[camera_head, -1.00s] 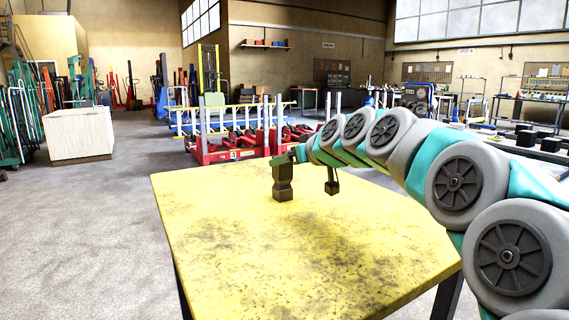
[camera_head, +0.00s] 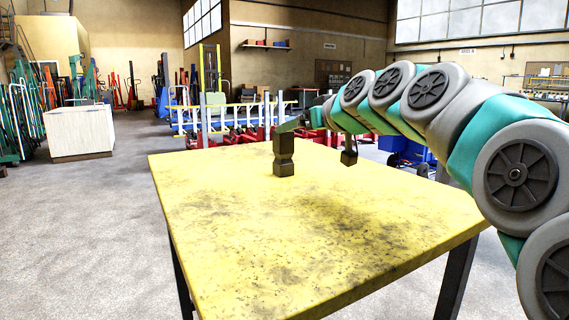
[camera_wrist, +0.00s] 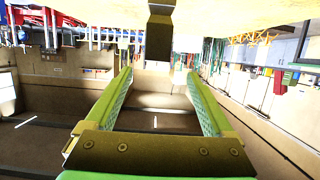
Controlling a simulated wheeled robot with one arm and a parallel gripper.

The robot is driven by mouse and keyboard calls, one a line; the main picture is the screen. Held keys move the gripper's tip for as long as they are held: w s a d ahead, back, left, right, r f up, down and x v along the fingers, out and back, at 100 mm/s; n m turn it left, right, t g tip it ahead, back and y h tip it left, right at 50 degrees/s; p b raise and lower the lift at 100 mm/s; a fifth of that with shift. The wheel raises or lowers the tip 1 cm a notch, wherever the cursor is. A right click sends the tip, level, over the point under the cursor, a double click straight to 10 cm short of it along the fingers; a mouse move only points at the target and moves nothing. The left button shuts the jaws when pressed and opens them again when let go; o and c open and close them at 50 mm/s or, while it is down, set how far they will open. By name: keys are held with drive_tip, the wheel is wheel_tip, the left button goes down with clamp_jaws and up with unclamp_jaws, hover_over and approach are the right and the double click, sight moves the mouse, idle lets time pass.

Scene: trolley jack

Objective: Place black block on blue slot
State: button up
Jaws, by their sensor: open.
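The black block (camera_head: 284,152), dark and narrow-waisted, stands upright near the far edge of the yellow table (camera_head: 230,225). My gripper (camera_head: 288,126) is at the block's upper end in the head view, with its fingers partly hidden. In the wrist view, which is upside down, my gripper (camera_wrist: 159,74) is open with its green fingers spread. The dark block (camera_wrist: 160,38) shows at the top centre, in line with the gap between the fingertips. I cannot tell whether they touch it. No blue slot can be made out in either view.
Red machinery (camera_head: 232,138) and blue rails stand on the floor behind the table. A white cabinet (camera_head: 80,131) stands at left, with open grey floor in front. A blue cart (camera_head: 408,153) is behind my arm.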

sight(283, 153)
drive_tip(key=shift+d+x, duration=0.2)
drive_tip(key=shift+x, duration=3.55)
clamp_jaws()
